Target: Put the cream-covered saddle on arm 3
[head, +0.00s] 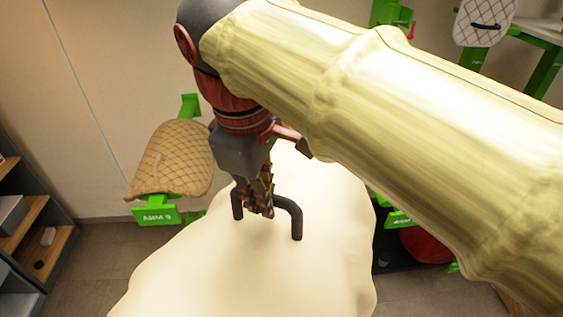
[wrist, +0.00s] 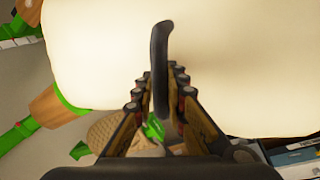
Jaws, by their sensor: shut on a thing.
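The cream-covered saddle (head: 240,268) fills the lower middle of the head view, broad and smooth, with a dark arched handle (head: 292,212) on top. My gripper (head: 262,208) is shut on the handle between its two ends. In the wrist view the handle (wrist: 160,70) runs between the fingers of my gripper (wrist: 160,92), with the cream cover (wrist: 230,50) behind it. What lies under the saddle is hidden, so I cannot tell whether it rests on anything. I cannot make out a label for arm 3.
A tan quilted saddle (head: 178,160) sits on a green arm labelled 9 or 6 (head: 157,216) at the left. A white quilted saddle (head: 484,20) is at the top right. A shelf unit (head: 30,225) stands at the left edge. A red object (head: 425,245) shows at the right.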

